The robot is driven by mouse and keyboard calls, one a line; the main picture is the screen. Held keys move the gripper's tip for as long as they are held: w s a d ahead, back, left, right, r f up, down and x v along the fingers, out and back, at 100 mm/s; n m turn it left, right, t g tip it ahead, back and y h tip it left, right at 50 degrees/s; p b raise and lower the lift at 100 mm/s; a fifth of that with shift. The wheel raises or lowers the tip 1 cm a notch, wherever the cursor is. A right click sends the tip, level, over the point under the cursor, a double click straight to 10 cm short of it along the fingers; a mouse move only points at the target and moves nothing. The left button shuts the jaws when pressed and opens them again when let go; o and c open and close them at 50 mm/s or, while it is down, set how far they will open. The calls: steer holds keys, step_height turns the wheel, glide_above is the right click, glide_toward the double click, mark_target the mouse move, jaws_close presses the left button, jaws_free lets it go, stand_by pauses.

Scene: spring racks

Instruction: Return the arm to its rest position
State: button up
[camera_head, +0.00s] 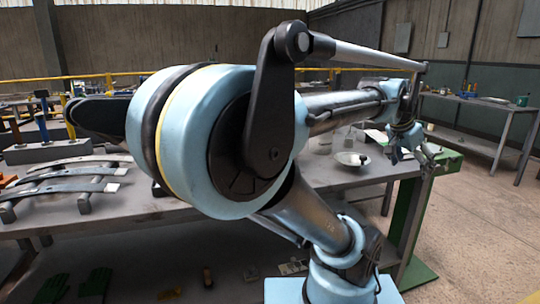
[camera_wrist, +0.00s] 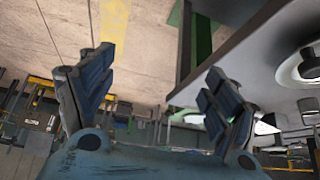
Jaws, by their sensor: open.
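My arm stretches across the head view from the light-blue base at lower right, up to a large blue and black joint, then right. My gripper (camera_head: 408,145) is at the far end, over the right end of the grey workbench (camera_head: 325,175). In the wrist view my gripper (camera_wrist: 160,88) shows two blue padded fingers spread wide apart. Nothing is between them. The floor and the bench edge (camera_wrist: 235,58) lie beyond the fingers.
A pale bowl (camera_head: 350,158) sits on the bench left of my gripper. The bench has a green end leg (camera_head: 410,220). Open floor (camera_head: 485,220) lies to the right.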

steer(key=s+a+f+n+y, duration=0.1)
steer(key=a+f+n+y, duration=0.2)
steer(key=a+f+n, duration=0.3)
steer(key=s+a+f+n+y, duration=0.1)
steer(key=a+f+n+y, duration=0.1)
steer(key=a+f+n, duration=0.5)
steer(key=shift+s+a+f+n+g+y, duration=0.35)
steer(key=shift+a+f, duration=2.35)
steer(key=shift+a, duration=3.15)
steer(key=shift+w, duration=0.1)
steer(key=shift+w+f, duration=0.2)
steer(key=shift+w, duration=0.25)
steer(key=shift+c, duration=0.2)
